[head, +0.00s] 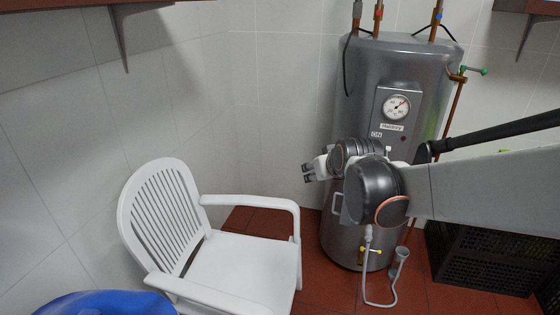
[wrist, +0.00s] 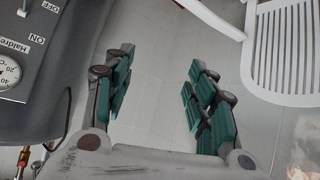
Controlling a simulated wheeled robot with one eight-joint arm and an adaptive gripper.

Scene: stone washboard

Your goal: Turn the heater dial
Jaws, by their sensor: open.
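The heater is a grey metal cylinder (head: 400,65) standing at the back right in the head view. Its panel carries a round white gauge (head: 396,107), a Haldrey label and an ON mark; the gauge also shows at the left edge of the wrist view (wrist: 8,73). In the wrist view ON and OFF marks show on the panel, with a small dark part (wrist: 23,9) beside OFF that may be the dial; I cannot tell. My arm covers the lower panel in the head view. My gripper (head: 308,172) is open and empty, left of the heater; its fingers (wrist: 157,90) point away from the panel.
A white plastic armchair (head: 240,275) stands left of the heater, with a blue object (head: 100,305) at the bottom edge. Black crates (head: 480,262) stand at the right. Copper pipes and a green-handled valve (head: 475,71) are on the heater. Shelves hang in the upper corners.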

